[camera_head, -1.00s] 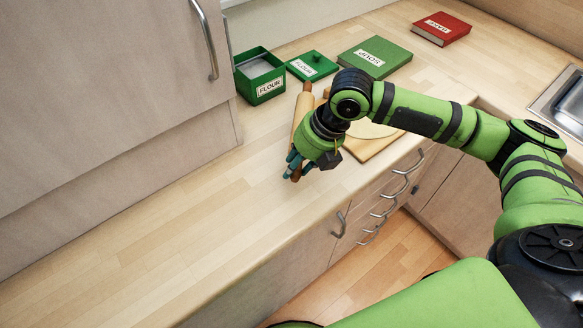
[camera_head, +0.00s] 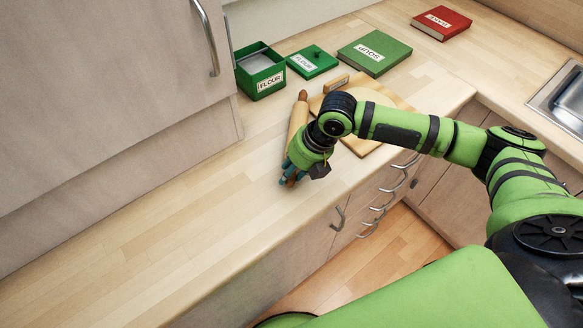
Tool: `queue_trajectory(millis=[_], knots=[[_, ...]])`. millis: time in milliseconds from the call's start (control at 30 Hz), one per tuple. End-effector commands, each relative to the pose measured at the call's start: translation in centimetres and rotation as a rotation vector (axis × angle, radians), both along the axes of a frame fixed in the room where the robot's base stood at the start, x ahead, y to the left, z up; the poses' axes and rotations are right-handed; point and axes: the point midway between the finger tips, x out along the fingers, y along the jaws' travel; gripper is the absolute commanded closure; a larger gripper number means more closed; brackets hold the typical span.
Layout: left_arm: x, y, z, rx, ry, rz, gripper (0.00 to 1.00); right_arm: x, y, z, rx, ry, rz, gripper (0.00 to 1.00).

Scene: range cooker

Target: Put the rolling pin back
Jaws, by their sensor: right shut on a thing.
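The fingers and wrist hide that end, and I cannot tell whether the pin touches the counter. My left gripper is not in view.
A cutting board (camera_head: 400,102) lies partly under my right arm. Behind stand an open green flour tin (camera_head: 262,73), its lid (camera_head: 312,62), a green soup book (camera_head: 374,53) and a red book (camera_head: 440,23). The counter (camera_head: 150,235) at the left is clear.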

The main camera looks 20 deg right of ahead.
Motion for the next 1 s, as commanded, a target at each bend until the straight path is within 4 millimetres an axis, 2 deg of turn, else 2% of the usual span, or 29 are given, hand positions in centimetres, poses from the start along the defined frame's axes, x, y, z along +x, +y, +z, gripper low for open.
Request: queue_trajectory(millis=[33,67,100,433,600,667,1000], knots=[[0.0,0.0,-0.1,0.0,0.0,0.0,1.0,0.1,0.0,-0.1,0.0,-0.003,0.001,1.0],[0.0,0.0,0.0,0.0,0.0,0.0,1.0,0.0,0.0,-0.2,0.0,0.0,0.0,0.57],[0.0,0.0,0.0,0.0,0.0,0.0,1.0,0.0,0.0,-0.1,0.0,0.0,0.0,0.42],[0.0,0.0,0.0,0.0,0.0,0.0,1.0,0.0,0.0,-0.1,0.0,-0.001,0.0,0.42],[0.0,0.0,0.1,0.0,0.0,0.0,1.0,0.0,-0.2,1.1,-0.002,-0.004,0.0,0.42],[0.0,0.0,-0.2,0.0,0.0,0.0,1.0,-0.2,-0.6,1.9,-0.001,-0.004,-0.001,0.42],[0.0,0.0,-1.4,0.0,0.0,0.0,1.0,-1.6,-2.9,8.7,-0.002,-0.005,0.0,0.42]])
